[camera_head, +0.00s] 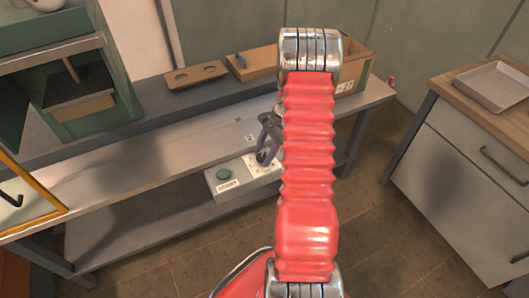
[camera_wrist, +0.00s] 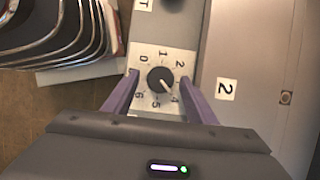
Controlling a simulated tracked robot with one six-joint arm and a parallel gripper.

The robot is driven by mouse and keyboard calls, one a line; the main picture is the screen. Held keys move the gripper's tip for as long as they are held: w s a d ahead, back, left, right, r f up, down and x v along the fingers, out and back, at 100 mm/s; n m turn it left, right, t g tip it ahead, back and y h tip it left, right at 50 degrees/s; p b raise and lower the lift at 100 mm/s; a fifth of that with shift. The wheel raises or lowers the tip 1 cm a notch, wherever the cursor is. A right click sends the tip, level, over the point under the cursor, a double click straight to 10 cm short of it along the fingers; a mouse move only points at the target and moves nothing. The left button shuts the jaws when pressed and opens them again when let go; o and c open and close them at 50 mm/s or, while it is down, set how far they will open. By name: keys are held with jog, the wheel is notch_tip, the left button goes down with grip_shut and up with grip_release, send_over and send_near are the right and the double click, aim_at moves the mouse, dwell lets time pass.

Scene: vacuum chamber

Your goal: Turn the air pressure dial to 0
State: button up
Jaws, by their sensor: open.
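The air pressure dial (camera_wrist: 160,80) is a round black knob on a white square plate marked with numbers, in the middle of the wrist view. Its white pointer line aims at the 4, at the lower right; the 0 is at the upper left. My gripper (camera_wrist: 158,77) is open, with one purple finger on each side of the knob and a gap to it on both sides. In the head view my gripper (camera_head: 262,158) is over the white plate (camera_head: 252,162), partly behind my red arm, and the knob is hidden there.
The dial is on a grey control box (camera_head: 225,187) with a green button (camera_head: 223,174), at the workbench's (camera_head: 180,152) front edge. A wooden box (camera_head: 352,73) and a wooden board with holes (camera_head: 196,75) lie behind. A drawer cabinet (camera_head: 460,165) stands right, across open floor.

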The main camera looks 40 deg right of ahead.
jog(key=shift+c, duration=0.6)
jog(key=c, duration=0.9)
jog(key=shift+d, duration=0.15)
jog(key=shift+c, duration=0.2)
jog(key=shift+n, duration=0.3)
